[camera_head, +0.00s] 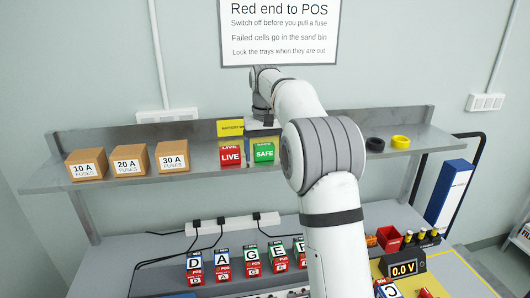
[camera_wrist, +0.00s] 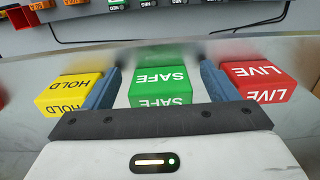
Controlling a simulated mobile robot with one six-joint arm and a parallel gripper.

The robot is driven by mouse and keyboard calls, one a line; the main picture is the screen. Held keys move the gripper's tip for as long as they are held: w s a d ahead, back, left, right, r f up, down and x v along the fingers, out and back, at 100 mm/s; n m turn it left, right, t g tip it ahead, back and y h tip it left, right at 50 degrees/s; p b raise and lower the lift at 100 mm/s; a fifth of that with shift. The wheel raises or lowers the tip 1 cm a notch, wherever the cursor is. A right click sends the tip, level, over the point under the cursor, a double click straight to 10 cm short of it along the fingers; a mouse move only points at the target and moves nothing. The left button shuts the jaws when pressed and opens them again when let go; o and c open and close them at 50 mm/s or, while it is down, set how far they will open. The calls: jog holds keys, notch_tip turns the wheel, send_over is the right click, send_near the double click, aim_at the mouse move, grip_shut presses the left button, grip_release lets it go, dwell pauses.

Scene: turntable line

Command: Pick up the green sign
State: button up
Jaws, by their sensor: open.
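The green sign (camera_head: 264,152) reads SAFE and stands on the metal shelf beside the red LIVE sign (camera_head: 231,154). In the wrist view the green sign (camera_wrist: 160,82) appears upside down, between the two blue fingers of my gripper (camera_wrist: 160,85). My gripper is open, with a gap visible on each side of the green sign. The red sign (camera_wrist: 258,82) is just outside one finger, and a yellow HOLD sign (camera_wrist: 75,92) is just outside the other. In the head view my arm reaches the shelf behind the green sign, and the fingers are hidden there.
The shelf (camera_head: 205,158) also bears three fuse boxes, one of them the 30 A box (camera_head: 173,156), at left. A black tape roll (camera_head: 375,145) and a yellow one (camera_head: 400,142) lie at right. Lettered battery blocks and a power strip (camera_head: 233,224) are on the bench below.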

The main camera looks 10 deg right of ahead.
jog(key=c, duration=1.1)
